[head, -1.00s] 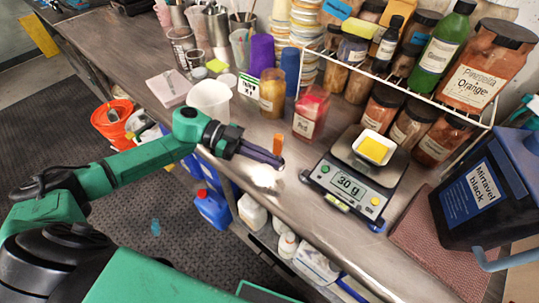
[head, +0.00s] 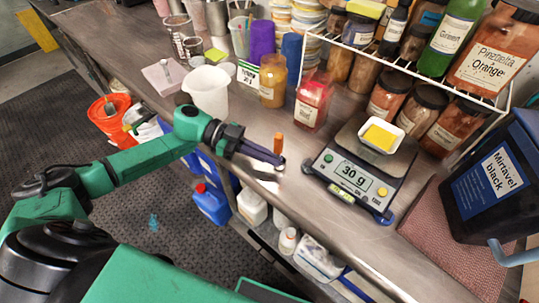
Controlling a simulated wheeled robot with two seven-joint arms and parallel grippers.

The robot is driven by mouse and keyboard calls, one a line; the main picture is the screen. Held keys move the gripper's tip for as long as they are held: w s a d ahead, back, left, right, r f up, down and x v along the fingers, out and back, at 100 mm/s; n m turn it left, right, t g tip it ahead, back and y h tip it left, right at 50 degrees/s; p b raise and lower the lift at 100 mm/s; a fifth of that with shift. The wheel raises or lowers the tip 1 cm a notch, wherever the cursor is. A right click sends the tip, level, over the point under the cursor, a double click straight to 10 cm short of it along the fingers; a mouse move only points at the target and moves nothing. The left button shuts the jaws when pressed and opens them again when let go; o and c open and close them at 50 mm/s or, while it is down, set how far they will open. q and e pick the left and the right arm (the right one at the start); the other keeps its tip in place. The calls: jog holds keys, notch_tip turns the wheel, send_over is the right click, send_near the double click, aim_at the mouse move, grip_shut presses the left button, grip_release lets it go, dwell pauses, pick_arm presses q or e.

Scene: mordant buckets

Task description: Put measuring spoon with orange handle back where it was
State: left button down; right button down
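My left gripper (head: 264,155) reaches in from the left, low over the front edge of the steel bench. Its dark fingers look closed around the measuring spoon, whose orange handle (head: 278,143) stands upright above the fingertips. The lower part of the spoon is hidden by the fingers, and I cannot tell whether it touches the bench. The scale (head: 352,178) stands to the right of the gripper and reads 30 g. A white dish (head: 398,143) with yellow powder sits on the scale. My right gripper is not in view.
A red-powder jar (head: 312,100) and an amber jar (head: 273,88) stand behind the gripper. A white beaker (head: 207,92) is behind left. A wire rack (head: 405,66) of jars is at the back. A black canister (head: 490,180) stands right. Bench between gripper and scale is clear.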

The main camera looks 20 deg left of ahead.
pick_arm(q)
jog(key=shift+s+f, duration=0.15)
jog(key=shift+f, duration=0.25)
